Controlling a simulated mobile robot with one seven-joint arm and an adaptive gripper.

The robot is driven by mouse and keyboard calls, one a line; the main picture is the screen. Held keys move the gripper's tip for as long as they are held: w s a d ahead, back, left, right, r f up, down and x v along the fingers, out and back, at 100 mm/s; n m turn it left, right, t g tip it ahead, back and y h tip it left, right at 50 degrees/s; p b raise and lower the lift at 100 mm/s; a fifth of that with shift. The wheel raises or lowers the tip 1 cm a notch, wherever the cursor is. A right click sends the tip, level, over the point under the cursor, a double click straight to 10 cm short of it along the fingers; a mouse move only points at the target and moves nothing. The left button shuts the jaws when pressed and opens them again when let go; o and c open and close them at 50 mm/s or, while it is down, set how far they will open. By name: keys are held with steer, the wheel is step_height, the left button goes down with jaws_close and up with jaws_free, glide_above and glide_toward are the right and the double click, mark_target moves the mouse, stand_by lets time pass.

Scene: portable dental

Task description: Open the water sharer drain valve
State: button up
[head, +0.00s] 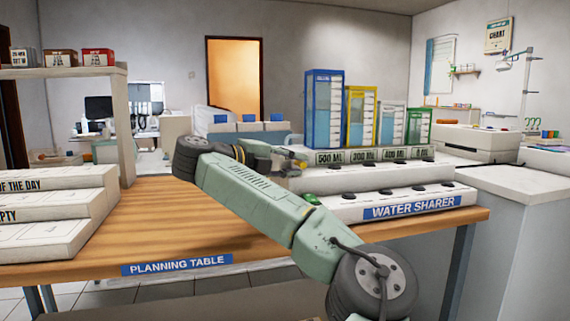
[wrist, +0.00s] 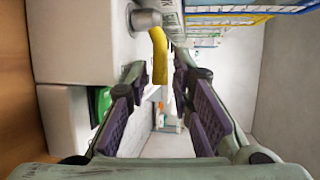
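The water sharer (head: 345,208) is a white stepped unit with a blue label on the right of the planning table. In the wrist view its white body (wrist: 75,45) fills the left side. A yellow valve handle (wrist: 160,58) hangs from a grey metal spout (wrist: 145,19) on that body. My gripper (wrist: 158,78) is open, with its purple-padded fingers apart on either side of the handle's lower end. I cannot tell whether either finger touches it. In the head view the handle (head: 297,161) shows small beside my gripper (head: 279,160), whose fingers are partly hidden.
A green knob (wrist: 104,101) sits on the lower step, left of my fingers. Blue (head: 323,110), yellow (head: 361,117) and green (head: 418,126) framed containers stand on the upper step. White stepped boxes (head: 60,215) stand at the left. Bare wooden tabletop (head: 165,225) lies between.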

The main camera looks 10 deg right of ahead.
mark_target(299, 162)
steer(key=v, duration=0.3)
steer(key=shift+s+a+r, duration=0.1)
steer(key=shift+a+r, duration=0.15)
steer(key=shift+a, duration=0.05)
steer(key=shift+v, duration=1.6)
steer(key=shift+f, duration=0.15)
